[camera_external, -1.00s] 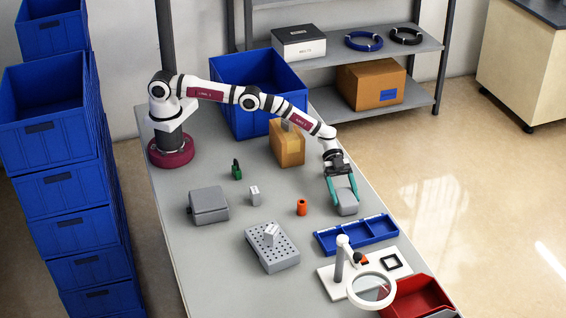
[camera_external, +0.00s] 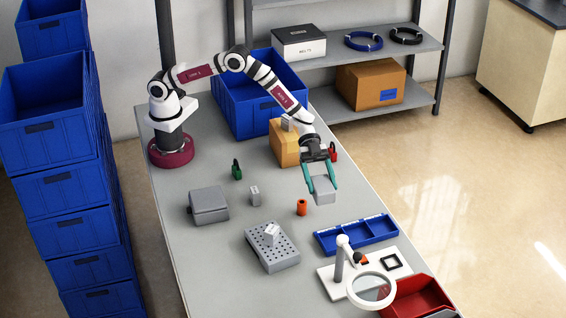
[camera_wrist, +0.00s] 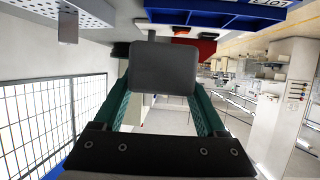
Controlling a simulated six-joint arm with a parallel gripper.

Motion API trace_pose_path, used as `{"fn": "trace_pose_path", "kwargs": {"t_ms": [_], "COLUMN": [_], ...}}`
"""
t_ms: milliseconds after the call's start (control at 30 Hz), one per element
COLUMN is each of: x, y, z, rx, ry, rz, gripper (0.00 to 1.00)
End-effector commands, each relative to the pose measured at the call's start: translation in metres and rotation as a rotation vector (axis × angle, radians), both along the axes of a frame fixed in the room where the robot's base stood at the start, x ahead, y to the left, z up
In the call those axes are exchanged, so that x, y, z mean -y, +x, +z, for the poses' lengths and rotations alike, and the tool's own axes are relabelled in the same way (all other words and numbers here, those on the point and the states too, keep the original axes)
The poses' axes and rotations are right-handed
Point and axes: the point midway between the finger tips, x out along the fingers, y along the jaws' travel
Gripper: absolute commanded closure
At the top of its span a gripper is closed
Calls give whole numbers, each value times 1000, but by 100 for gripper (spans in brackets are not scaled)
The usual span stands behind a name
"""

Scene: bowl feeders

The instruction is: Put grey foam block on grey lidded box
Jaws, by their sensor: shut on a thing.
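The grey foam block (camera_external: 323,190) is held between the teal fingers of my gripper (camera_external: 321,181), raised above the table in the external view. In the wrist view the block (camera_wrist: 162,68) sits between the two fingertips of my gripper (camera_wrist: 163,85). The grey lidded box (camera_external: 209,205) stands on the left part of the table, lid closed, with nothing on top. My gripper is well to the right of it.
Between block and box stand an orange cylinder (camera_external: 302,207), a small grey piece (camera_external: 254,196) and a green item (camera_external: 237,170). A perforated grey block (camera_external: 273,251), blue tray (camera_external: 356,235), magnifier (camera_external: 371,290) and red bin (camera_external: 418,298) lie nearer the front. A tan case (camera_external: 284,154) stands behind.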

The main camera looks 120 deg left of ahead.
Motion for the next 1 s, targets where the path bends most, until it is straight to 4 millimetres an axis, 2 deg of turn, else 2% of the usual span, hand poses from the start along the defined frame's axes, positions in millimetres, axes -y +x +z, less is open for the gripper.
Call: {"fn": "trace_pose_path", "kwargs": {"t_ms": [100,267,367,467,567,667,767,800,900,1000], "x": [11,18,33,58,87,115,142,150,165,171], "y": [-6,-12,-27,-56,-97,-148,-211,-239,-307,-362], "z": [8,10,13,17,23,30,40,44,55,63], "rx": [-1,-1,-2,-2,-3,-3,-2,-1,0,0], "ry": [-1,-1,-1,-1,-1,-1,-1,-1,-1,0], "rz": [-1,-11,-62,-155,-274,-412,-570,-639,-796,-922], "gripper": [79,79,79,79,79,79,79,79,79,79]}}
